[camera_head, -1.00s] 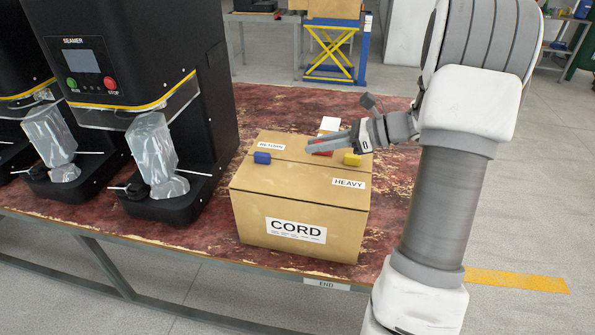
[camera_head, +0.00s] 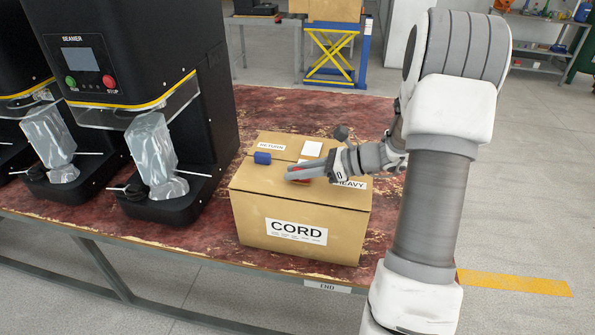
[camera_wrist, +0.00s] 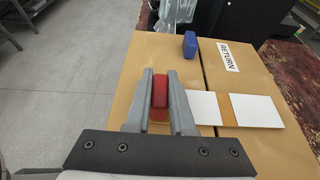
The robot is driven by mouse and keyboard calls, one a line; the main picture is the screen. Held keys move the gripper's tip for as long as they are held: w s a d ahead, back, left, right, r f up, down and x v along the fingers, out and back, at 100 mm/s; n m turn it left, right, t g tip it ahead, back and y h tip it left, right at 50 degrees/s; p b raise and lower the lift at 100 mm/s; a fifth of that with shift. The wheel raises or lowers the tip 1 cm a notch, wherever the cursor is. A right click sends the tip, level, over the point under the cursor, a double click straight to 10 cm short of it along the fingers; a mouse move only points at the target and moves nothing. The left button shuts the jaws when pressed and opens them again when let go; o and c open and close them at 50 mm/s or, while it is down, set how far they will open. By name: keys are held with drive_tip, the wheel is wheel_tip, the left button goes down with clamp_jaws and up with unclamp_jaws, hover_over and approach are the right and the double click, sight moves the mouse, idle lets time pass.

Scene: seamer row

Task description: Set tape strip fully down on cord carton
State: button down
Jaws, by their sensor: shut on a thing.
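The brown cord carton (camera_head: 268,205) stands on the worktable, and its top also shows in the wrist view (camera_wrist: 140,80). My gripper (camera_wrist: 161,82) is shut on a small red block (camera_wrist: 160,92) above the carton top. In the head view my gripper (camera_head: 294,174) hides most of that block. What looks like the tape strip (camera_wrist: 228,110) extends right from the gripper in the wrist view, with white, orange-brown and white sections. It lies across the lid seam. One white section (camera_head: 312,149) shows in the head view. I cannot tell whether the strip touches the carton.
A blue block (camera_head: 262,158) sits on the carton top beside the RETURN label (camera_head: 271,146). The HEAVY label (camera_head: 351,184) is partly covered by my gripper. Black seamer machines (camera_head: 145,75) stand left. The table (camera_head: 262,107) has free room behind the carton.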

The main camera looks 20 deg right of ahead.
drive_tip(key=c, duration=0.8)
unclamp_jaws()
drive_tip(key=shift+f, duration=0.1)
drive_tip(key=shift+s+d+r, duration=0.15)
drive_tip(key=shift+d+r, duration=0.15)
drive_tip(key=p+v, duration=0.1)
drive_tip(key=v, duration=1)
drive_tip(key=shift+s+d, duration=0.1)
drive_tip(key=shift+s, duration=0.1)
